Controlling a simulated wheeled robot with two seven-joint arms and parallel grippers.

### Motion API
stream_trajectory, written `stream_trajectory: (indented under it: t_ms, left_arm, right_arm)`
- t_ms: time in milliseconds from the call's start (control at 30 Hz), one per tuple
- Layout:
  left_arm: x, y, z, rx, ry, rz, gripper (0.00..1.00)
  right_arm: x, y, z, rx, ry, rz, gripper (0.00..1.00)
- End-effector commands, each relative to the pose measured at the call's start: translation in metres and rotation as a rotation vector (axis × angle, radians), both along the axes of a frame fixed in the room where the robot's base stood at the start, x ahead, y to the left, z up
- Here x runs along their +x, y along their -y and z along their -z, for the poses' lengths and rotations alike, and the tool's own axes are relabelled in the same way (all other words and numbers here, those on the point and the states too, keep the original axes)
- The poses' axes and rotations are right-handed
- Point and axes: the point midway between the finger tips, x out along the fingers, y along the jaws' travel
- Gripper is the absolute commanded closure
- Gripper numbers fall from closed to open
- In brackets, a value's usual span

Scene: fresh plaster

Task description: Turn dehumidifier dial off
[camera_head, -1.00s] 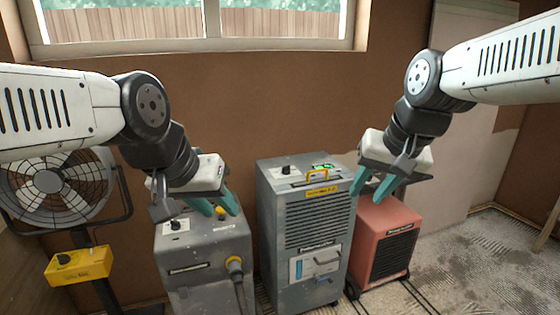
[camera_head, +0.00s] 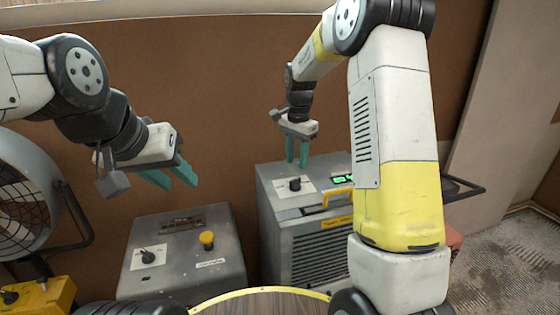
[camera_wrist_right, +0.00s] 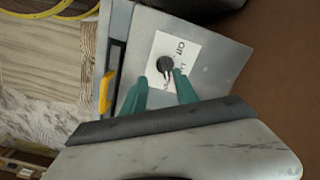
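The dehumidifier (camera_head: 320,250) is the grey metal cabinet in the middle of the head view, with a green display (camera_head: 343,180) and yellow handle (camera_head: 337,197) on top. Its black dial (camera_head: 295,184) sits on a white label at the top left. In the right wrist view the dial (camera_wrist_right: 166,64) is just beyond the fingertips, on a label reading "Off". My right gripper (camera_head: 297,164) points down above the dial, its teal fingers open and apart; they also show in the wrist view (camera_wrist_right: 160,76). My left gripper (camera_head: 181,184) is open and empty, further left in the air.
A grey machine (camera_head: 185,277) with its own black dial (camera_head: 148,257) and yellow button (camera_head: 207,238) stands left of the dehumidifier. A fan (camera_head: 22,200) and yellow box (camera_head: 40,297) are at far left. My right arm hides most of the red machine.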

Motion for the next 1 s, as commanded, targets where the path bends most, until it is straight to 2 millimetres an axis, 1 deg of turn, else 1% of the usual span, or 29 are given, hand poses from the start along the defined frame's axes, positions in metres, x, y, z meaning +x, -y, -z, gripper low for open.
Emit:
stream_trajectory:
  t_ms: [167,267,500,600,733,967,1000]
  left_arm:
    - [0.000,0.000,0.000,0.000,0.000,0.000,0.64]
    - [0.000,0.000,0.000,0.000,0.000,0.000,0.64]
    - [0.000,0.000,0.000,0.000,0.000,0.000,0.64]
    - [0.000,0.000,0.000,0.000,0.000,0.000,0.64]
    - [0.000,0.000,0.000,0.000,0.000,0.000,0.64]
    - [0.000,0.000,0.000,0.000,0.000,0.000,0.64]
    - [0.000,0.000,0.000,0.000,0.000,0.000,0.64]
  right_arm:
    - [0.004,-0.001,0.014,-0.007,-0.011,0.018,0.65]
    - [0.004,0.000,0.028,-0.007,-0.013,0.018,0.65]
    - [0.004,0.000,0.066,-0.007,-0.011,0.017,0.65]
    - [0.004,0.000,0.076,-0.006,-0.009,0.017,0.65]
    - [0.004,0.000,0.084,-0.006,-0.009,0.017,0.65]
    - [0.004,0.000,0.085,-0.006,-0.008,0.017,0.65]
    - [0.004,0.000,0.085,-0.006,-0.008,0.016,0.67]
